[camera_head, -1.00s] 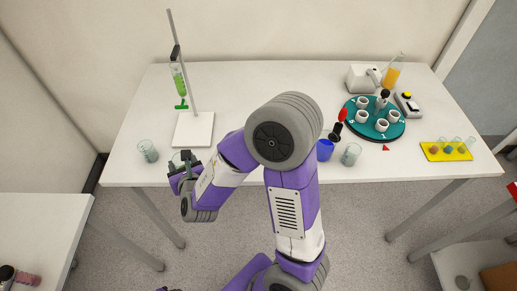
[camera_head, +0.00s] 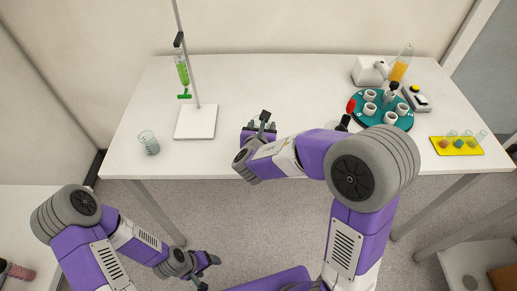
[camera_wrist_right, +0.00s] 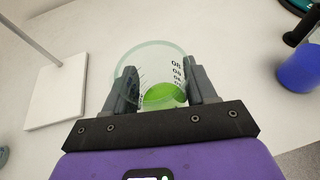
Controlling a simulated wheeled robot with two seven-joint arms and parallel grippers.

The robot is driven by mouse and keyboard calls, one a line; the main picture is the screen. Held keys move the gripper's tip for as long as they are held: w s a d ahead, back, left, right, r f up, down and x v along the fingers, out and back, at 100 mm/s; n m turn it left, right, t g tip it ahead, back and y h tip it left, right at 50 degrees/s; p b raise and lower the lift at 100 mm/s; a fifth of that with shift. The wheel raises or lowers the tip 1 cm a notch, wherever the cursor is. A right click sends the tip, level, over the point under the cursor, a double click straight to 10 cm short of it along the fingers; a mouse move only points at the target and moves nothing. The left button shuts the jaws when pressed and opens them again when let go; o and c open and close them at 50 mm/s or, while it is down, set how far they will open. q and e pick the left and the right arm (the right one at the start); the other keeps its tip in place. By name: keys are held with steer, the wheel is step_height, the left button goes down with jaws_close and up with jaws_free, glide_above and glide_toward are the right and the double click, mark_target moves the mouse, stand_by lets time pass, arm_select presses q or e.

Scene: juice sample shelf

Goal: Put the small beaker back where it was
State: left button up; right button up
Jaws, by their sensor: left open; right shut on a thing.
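My right gripper (camera_head: 262,128) is shut on a clear glass beaker, which shows in the right wrist view (camera_wrist_right: 150,72) between the two fingers. The beaker has printed marks and green liquid at its bottom. It is over the front middle of the white table, right of the stand; its height above the table is hard to tell. In the head view it is mostly hidden by the gripper. My left gripper (camera_head: 207,273) is open and empty, low in front of the table. Another beaker (camera_head: 149,143) stands at the table's front left.
A stand with a white base (camera_head: 195,122) holds a green-filled tube (camera_head: 183,70). A blue cup (camera_wrist_right: 300,68) shows in the wrist view; my arm hides it in the head view. A teal carousel (camera_head: 378,118) and yellow rack (camera_head: 456,146) stand at right.

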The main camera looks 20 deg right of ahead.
steer(key=w+a+r+b, duration=0.2)
steer(key=w+r, duration=0.1)
steer(key=w, duration=0.1)
steer(key=f+b, duration=0.1)
steer(key=f, duration=0.2)
steer(key=f+b, duration=0.2)
steer(key=f, duration=0.1)
steer(key=f+b, duration=0.2)
steer(key=f, duration=0.2)
steer(key=shift+s+d, duration=0.2)
steer(key=shift+d, duration=0.05)
steer(key=shift+f, duration=0.1)
steer(key=o, duration=1.1)
